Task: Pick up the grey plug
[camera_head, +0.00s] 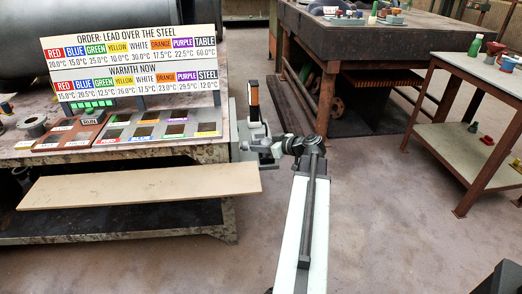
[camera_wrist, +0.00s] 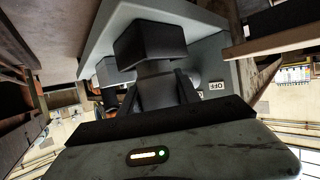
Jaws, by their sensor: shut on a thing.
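A dark grey piece that looks like the grey plug (camera_wrist: 157,94) sits between the fingers of my gripper (camera_wrist: 158,84) in the wrist view. A wider dark block (camera_wrist: 150,42) lies just beyond it, against a light grey panel (camera_wrist: 108,28). I cannot tell whether the plug is seated in that block or apart from it. In the head view my gripper (camera_head: 262,148) is at the light grey box (camera_head: 241,135) at the bench's right end. The plug cannot be made out there. The gripper is shut on the grey piece.
An OFF label (camera_wrist: 217,88) shows on the panel. The left bench has a sign board (camera_head: 133,68), a coloured slot panel (camera_head: 160,128) and a pale shelf board (camera_head: 140,186) jutting forward. A workbench (camera_head: 365,40) and side table (camera_head: 480,75) stand behind and right. The floor between is clear.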

